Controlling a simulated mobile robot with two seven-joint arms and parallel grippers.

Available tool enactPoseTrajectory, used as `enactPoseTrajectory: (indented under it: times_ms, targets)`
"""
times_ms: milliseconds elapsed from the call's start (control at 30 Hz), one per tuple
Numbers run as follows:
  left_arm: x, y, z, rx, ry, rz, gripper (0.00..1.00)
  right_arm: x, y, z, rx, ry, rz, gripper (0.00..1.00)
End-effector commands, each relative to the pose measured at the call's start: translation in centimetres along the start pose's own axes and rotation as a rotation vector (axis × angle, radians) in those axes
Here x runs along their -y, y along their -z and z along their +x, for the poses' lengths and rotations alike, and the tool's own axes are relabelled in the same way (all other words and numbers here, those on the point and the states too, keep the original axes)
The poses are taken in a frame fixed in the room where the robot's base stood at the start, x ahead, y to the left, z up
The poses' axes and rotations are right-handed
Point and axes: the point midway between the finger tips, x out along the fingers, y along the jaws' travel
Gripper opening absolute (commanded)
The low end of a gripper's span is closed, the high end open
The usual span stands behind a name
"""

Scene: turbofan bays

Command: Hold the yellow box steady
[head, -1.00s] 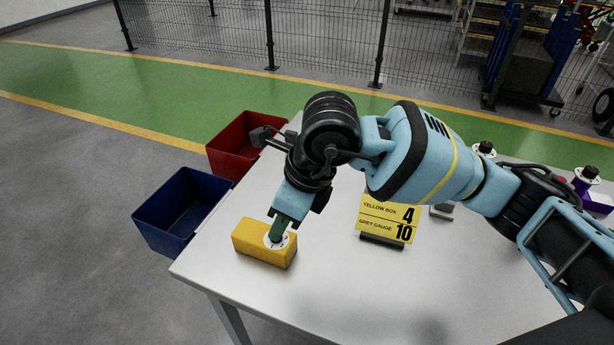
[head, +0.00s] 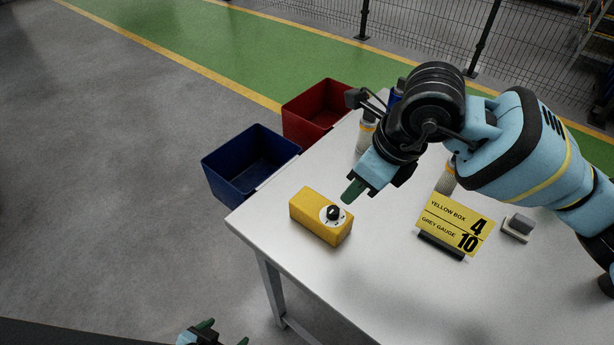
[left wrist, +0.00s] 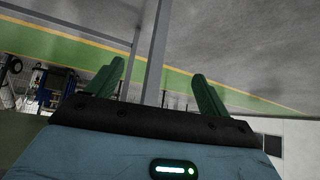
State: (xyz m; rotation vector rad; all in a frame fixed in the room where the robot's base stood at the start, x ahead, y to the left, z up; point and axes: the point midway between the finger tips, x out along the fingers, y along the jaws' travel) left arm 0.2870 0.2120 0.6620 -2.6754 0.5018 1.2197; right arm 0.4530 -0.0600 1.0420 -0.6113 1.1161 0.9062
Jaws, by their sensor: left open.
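The yellow box (head: 309,216) lies on the white table near its left front edge. A round white dial with a black knob (head: 333,213) is on its right end. My right gripper (head: 355,191) is just behind and to the right of the knob, apart from the box and pointing down-left; its finger gap is not clear. My left gripper (head: 224,333) is low at the bottom of the head view, open and empty, below and left of the table. Its spread green fingers also show in the left wrist view (left wrist: 158,92), with a table leg behind.
A blue bin (head: 226,184) and a red bin (head: 297,116) stand at the table's left edge. A yellow sign (head: 455,224), a small grey block (head: 518,226) and ridged cylinders (head: 446,181) are on the table (head: 375,285). The table's front is clear.

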Motion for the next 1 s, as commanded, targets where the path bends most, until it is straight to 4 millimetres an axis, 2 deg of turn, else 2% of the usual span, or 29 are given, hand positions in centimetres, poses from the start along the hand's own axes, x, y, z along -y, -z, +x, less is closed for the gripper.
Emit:
enactPoseTrajectory:
  times_ms: [33, 200, 500, 767, 1000]
  targets:
    - [1.1, 1.5, 1.0, -0.003, -0.006, 0.028, 0.8, 0.0, 0.0, 0.0, 0.0, 0.0, 0.0, 0.36]
    - [4.3, 5.8, 3.5, 0.007, -0.038, 0.119, 0.8, 0.0, 0.0, 0.0, 0.0, 0.0, 0.0, 0.36]
    - [10.6, 14.6, 5.6, 0.016, -0.085, 0.275, 0.8, 0.0, 0.0, 0.0, 0.0, 0.0, 0.0, 0.36]
    - [16.4, 23.4, 4.7, 0.01, -0.121, 0.402, 0.8, 0.0, 0.0, 0.0, 0.0, 0.0, 0.0, 0.36]
    - [21.0, 31.8, 1.5, -0.014, -0.162, 0.518, 0.8, 0.0, 0.0, 0.0, 0.0, 0.0, 0.0, 0.36]
